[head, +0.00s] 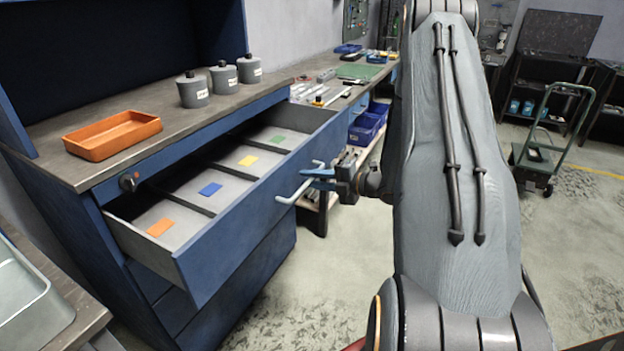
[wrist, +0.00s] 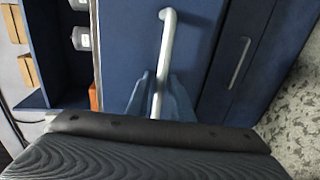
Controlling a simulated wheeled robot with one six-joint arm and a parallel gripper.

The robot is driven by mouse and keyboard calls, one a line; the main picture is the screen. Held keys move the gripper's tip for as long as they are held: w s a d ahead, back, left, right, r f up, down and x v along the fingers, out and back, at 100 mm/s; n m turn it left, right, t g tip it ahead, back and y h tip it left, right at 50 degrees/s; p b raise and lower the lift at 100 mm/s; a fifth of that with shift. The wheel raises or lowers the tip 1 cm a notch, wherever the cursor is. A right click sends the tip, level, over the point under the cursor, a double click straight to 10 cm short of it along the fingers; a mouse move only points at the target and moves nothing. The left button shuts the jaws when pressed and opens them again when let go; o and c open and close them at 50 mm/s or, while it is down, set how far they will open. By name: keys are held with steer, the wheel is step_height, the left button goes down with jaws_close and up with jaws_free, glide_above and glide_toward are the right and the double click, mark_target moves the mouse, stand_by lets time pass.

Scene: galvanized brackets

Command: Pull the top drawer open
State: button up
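The top drawer (head: 235,225) of the blue workbench stands well out from the cabinet. Its inside shows dividers and coloured cards: orange, blue, yellow and green. A pale bar handle (head: 290,196) is on its front, and the handle (wrist: 164,50) also runs down the middle of the wrist view. My gripper (head: 318,178) is at the handle, with its blue fingers (wrist: 159,98) on either side of the bar and shut on it. The lower part of the bar is hidden behind my wrist in the wrist view.
An orange tray (head: 112,136) and several grey canisters (head: 223,77) stand on the bench top. Closed drawers lie below the open one. Blue bins (head: 366,128) and a green hand cart (head: 537,160) are farther back. The floor before the drawer is clear.

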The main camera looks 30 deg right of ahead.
steer(key=shift+o, duration=0.6)
steer(key=shift+d, duration=0.1)
steer(key=shift+s+d, duration=0.1)
steer(key=shift+s, duration=0.05)
steer(key=b+v, duration=0.1)
steer(key=v, duration=0.6)
steer(key=shift+s+b, duration=0.15)
steer(key=shift+b, duration=0.25)
steer(key=shift+d, duration=0.1)
